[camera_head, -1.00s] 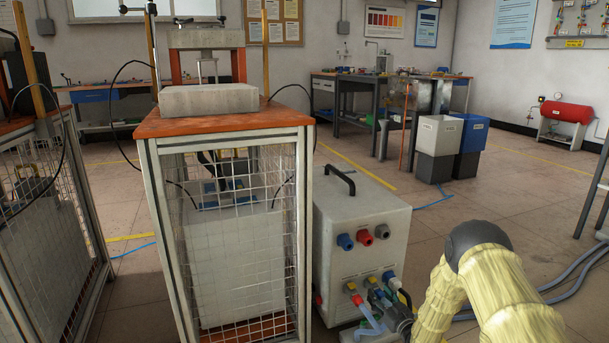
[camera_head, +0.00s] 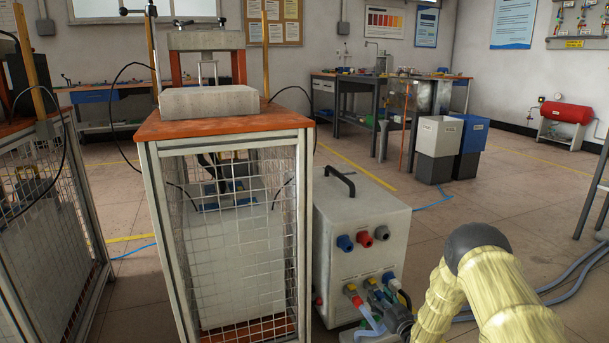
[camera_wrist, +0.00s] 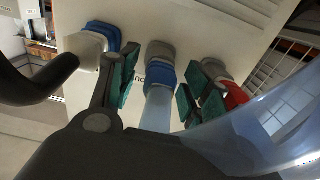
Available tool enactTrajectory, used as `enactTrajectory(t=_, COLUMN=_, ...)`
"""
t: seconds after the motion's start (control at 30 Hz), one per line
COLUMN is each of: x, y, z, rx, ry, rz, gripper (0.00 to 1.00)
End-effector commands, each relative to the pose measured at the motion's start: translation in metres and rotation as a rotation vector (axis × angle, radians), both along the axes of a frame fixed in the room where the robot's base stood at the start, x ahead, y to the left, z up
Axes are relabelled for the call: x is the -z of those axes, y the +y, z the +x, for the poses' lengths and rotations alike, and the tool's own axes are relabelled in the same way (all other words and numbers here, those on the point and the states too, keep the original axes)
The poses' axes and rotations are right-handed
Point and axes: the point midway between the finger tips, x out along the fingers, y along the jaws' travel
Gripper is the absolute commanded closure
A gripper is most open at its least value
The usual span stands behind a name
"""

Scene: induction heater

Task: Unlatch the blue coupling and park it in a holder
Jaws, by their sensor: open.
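The blue coupling (camera_wrist: 161,76) sits in a grey socket on the pale machine's panel, with a light blue hose running from it toward the wrist camera. In the head view the coupling (camera_head: 375,291) is small and partly hidden among the lower couplings. My gripper (camera_wrist: 158,90) is open, its teal-padded fingers on either side of the coupling and hose. Contact is not clear. Three holders, blue (camera_head: 345,243), red (camera_head: 365,239) and grey (camera_head: 381,233), stick out empty from the upper panel.
A white coupling (camera_wrist: 88,46) with a dark hose is close left of my gripper in the wrist view. A red coupling (camera_wrist: 235,96) with a clear hose is close right. A caged press stand (camera_head: 150,190) stands left of the machine (camera_head: 330,215).

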Motion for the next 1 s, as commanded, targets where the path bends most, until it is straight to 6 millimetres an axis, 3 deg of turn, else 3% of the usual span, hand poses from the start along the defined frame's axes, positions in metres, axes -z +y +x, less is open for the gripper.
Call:
enactTrajectory(t=0.1, x=0.000, y=0.000, z=0.000, rx=0.000, ry=0.000, rz=0.000, gripper=0.54)
enactTrajectory(t=0.37, x=0.000, y=0.000, z=0.000, rx=0.000, ry=0.000, rz=0.000, gripper=1.00)
enactTrajectory(t=1.0, x=-0.001, y=-0.005, z=-0.013, rx=0.000, ry=0.000, rz=0.000, gripper=1.00)
